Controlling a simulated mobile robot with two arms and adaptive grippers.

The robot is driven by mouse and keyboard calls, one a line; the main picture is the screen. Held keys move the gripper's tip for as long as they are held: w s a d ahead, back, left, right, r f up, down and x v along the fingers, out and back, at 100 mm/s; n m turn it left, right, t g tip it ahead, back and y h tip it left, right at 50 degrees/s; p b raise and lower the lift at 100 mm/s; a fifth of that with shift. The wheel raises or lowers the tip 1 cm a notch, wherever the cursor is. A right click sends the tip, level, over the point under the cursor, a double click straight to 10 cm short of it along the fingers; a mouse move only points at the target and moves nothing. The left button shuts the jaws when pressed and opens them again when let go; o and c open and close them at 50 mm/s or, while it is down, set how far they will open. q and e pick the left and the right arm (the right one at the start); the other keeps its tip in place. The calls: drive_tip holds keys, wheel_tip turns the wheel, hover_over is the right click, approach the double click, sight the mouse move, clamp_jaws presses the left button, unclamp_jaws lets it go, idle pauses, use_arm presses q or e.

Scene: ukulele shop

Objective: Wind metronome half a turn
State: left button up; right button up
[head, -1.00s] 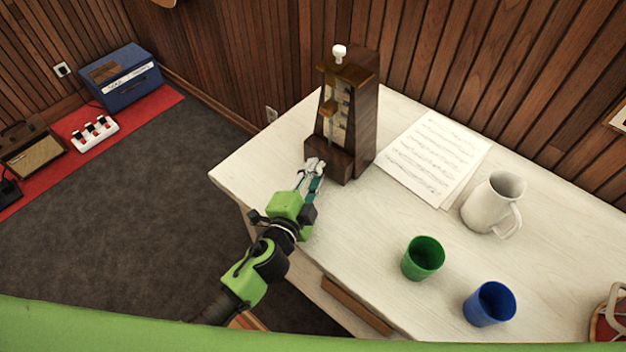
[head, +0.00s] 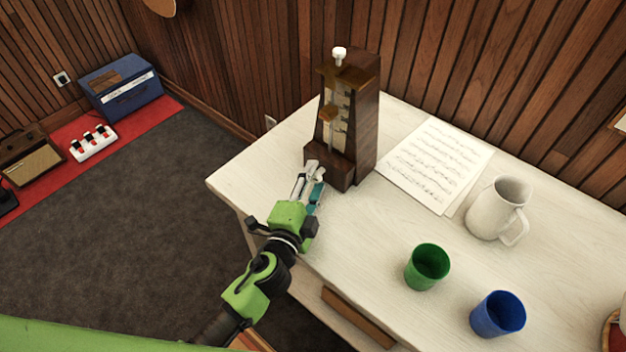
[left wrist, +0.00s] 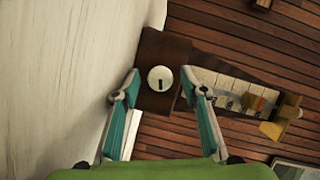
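The dark wooden metronome (head: 364,125) stands upright near the back left edge of the white table, with a white knob (head: 339,55) on top. My left gripper (head: 313,172) is low in front of its base. In the left wrist view, a round white knob with a dark slot (left wrist: 160,79) sits on the base's front face. My left gripper (left wrist: 164,90) is open there, one finger on each side of this knob, with gaps visible. My right gripper is in neither view.
On the white table (head: 370,235), sheet music (head: 436,160) lies right of the metronome. A white pitcher (head: 492,212), a green cup (head: 428,266) and a blue cup (head: 498,314) stand farther right. The wooden wall (head: 450,60) is close behind.

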use_arm(q)
drive_tip(key=v, duration=1.2)
idle(0.4)
